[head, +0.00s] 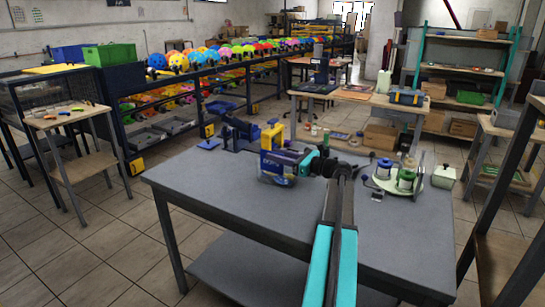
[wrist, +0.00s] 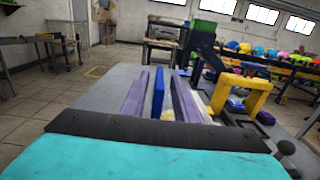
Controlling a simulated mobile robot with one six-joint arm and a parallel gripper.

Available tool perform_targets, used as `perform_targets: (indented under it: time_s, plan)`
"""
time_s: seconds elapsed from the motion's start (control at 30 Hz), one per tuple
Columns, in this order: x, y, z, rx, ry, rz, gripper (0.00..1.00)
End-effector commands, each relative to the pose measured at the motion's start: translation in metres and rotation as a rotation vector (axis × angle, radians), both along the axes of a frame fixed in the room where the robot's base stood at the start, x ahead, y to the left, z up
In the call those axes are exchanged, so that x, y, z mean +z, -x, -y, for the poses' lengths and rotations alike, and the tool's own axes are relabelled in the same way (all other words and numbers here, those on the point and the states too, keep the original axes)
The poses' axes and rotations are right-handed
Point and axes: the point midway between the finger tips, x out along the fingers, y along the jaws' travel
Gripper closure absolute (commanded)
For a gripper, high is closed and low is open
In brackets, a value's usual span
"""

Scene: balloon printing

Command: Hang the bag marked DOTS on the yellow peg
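A clear bag with a blue label (head: 284,166) is at the left end of my arm on the grey table; its lettering is too small to read. My gripper (head: 301,163) is right beside it, and I cannot tell from the head view whether they touch. In the wrist view, my gripper (wrist: 160,98) has its two fingers apart, with a thin upright blue piece (wrist: 158,92) between them and narrow gaps showing on both sides. A yellow frame-like part (head: 270,137) stands just behind the bag; it shows right of the fingers in the wrist view (wrist: 240,95). I cannot make out a separate yellow peg.
The grey table (head: 205,185) is bare at its front left. A dark blue device (head: 240,135) stands at its back edge. Shelves of colourful balls (head: 230,55) stand behind.

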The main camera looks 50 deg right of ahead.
Motion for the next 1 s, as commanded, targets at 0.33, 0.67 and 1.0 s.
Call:
perform_targets:
  time_s: [0.33, 0.67, 1.0]
  plan:
    - [0.000, 0.057, 0.014, -0.001, 0.000, 0.000, 0.72]
    - [0.000, 0.102, 0.025, -0.001, 0.000, 0.000, 0.72]
    - [0.000, 0.114, 0.028, 0.001, 0.000, 0.000, 0.72]
